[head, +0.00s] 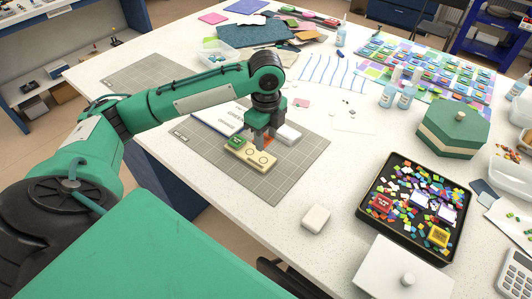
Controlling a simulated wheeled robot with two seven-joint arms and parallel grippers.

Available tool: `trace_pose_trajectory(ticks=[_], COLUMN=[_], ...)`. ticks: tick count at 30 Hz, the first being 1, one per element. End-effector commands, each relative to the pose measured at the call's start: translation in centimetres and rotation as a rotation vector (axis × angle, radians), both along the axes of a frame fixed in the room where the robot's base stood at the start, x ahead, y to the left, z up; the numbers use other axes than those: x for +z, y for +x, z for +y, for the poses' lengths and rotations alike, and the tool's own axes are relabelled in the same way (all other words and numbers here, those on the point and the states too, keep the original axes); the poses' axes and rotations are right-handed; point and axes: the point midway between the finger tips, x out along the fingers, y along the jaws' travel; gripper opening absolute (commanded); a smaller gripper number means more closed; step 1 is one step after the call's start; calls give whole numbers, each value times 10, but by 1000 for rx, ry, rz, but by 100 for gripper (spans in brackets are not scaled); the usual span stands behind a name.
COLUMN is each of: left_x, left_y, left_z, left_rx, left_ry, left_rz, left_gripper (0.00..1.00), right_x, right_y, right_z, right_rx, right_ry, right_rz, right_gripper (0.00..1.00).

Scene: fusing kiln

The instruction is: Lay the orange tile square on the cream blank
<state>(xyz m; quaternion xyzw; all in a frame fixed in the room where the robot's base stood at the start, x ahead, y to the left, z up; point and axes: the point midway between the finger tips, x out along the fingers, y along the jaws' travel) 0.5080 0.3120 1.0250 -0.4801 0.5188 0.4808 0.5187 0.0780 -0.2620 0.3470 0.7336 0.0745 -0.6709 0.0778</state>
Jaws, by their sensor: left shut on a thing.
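The cream blank (262,161) lies on the grey cutting mat, with round outlines on its top face. A green tile (236,143) sits at its far left end. My left gripper (262,142) points down just above the far side of the blank and is shut on the orange tile (268,141), which is mostly hidden by the fingers. I cannot tell whether the tile touches the blank. My right gripper is not in view.
A white sheet (215,121) and a small white block (288,134) lie close around the gripper. The grey mat (308,161) is clear to the right. A black tray (371,209) of coloured pieces, a white box (315,218) and a green lidded box (453,128) stand further right.

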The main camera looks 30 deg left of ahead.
Motion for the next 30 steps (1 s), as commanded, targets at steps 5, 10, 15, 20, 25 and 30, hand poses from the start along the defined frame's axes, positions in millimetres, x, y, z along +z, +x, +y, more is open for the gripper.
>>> trace_pose_trajectory(ticks=[5,10,15,20,25,30], left_x=[-25,-36,-61,-72,-72,-75], left_y=[0,0,-1,0,0,0], left_z=[0,0,0,0,0,0], left_rx=[1,1,2,2,1,1], left_ry=[1,0,0,0,0,0], left_rz=[1,1,3,-1,-1,-1], left_gripper=[16,16,16,16,16,49], right_x=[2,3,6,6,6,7], right_y=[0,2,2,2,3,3], right_z=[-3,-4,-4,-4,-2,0], right_rx=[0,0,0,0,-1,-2], right_ry=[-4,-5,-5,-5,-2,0], right_rz=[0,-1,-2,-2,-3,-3], right_gripper=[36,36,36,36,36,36])
